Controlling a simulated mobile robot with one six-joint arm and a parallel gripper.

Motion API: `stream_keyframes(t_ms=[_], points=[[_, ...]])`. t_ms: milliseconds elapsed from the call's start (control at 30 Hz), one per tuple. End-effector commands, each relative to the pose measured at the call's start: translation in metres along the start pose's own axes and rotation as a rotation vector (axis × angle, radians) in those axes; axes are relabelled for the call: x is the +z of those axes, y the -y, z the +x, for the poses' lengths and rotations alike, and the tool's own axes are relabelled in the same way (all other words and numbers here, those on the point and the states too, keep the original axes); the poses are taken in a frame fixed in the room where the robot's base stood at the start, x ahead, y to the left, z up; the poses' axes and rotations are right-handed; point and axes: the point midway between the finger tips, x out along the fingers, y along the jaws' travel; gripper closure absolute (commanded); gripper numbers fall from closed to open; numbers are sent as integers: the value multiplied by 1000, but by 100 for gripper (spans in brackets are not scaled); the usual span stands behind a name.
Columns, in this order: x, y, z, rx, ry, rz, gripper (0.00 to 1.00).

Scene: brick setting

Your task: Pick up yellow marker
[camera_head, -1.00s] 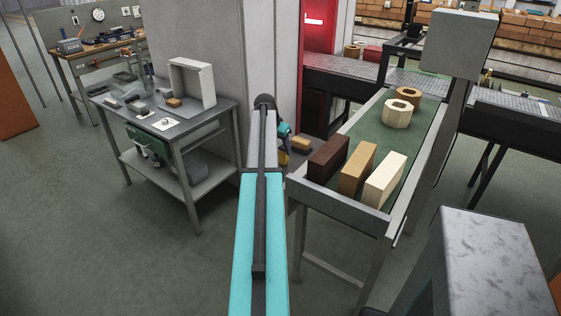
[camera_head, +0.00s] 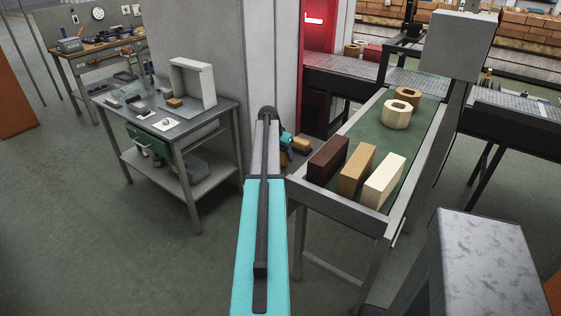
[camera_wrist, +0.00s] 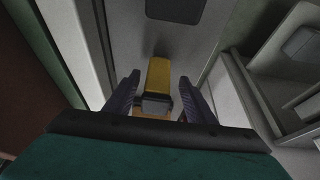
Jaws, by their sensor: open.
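My gripper (camera_wrist: 158,90) is open, with one dark finger on each side of the marker's near end. Gaps show on both sides. Whether the marker is at finger depth is hard to tell. In the head view, my teal arm hides most of the gripper, and the marker cannot be made out clearly.
A green-topped table (camera_head: 361,142) with bricks stands at right in the head view. A grey workbench (camera_head: 190,131) stands at left. A pillar (camera_head: 200,45) and a red cabinet (camera_head: 317,55) rise behind my arm. A tan object (camera_wrist: 150,113) shows beneath my fingers.

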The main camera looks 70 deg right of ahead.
Motion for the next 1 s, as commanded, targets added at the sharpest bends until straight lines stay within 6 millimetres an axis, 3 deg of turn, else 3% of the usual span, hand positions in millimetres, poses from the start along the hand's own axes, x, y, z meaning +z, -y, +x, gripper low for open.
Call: stream_keyframes(t_ms=[600,633,900,1000], points=[[0,0,4,0,0,0,50],[0,0,4,0,0,0,52],[0,0,4,0,0,0,94],[0,0,3,0,0,0,95]])
